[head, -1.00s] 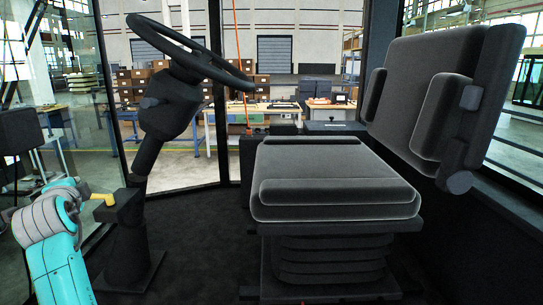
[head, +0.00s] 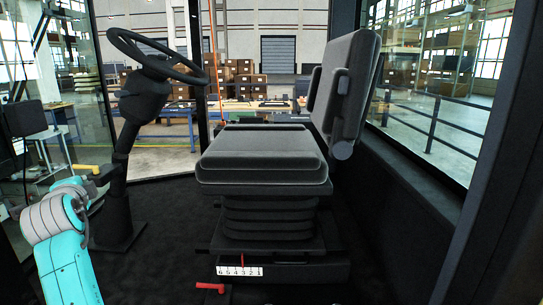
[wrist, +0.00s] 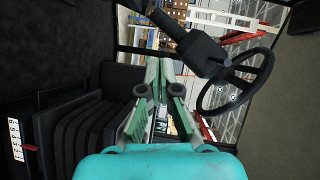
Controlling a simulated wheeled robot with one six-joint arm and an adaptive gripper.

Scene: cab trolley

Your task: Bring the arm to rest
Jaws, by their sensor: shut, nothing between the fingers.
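My gripper (wrist: 158,70) shows in the wrist view with its two fingers together and nothing between them. My turquoise and grey arm (head: 66,260) is at the lower left of the head view, in front of the steering column (head: 120,185). The gripper itself cannot be made out in the head view. In the wrist view the gripper is in front of the seat's bellows side and the steering wheel (wrist: 240,85); no contact is visible.
The seat (head: 262,160) stands mid-picture on a bellows base with a numbered scale (head: 240,271). A red lever (head: 210,287) is below it. The steering wheel (head: 160,58) and a yellow-handled lever (head: 86,169) are at left. Dark floor lies open at right.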

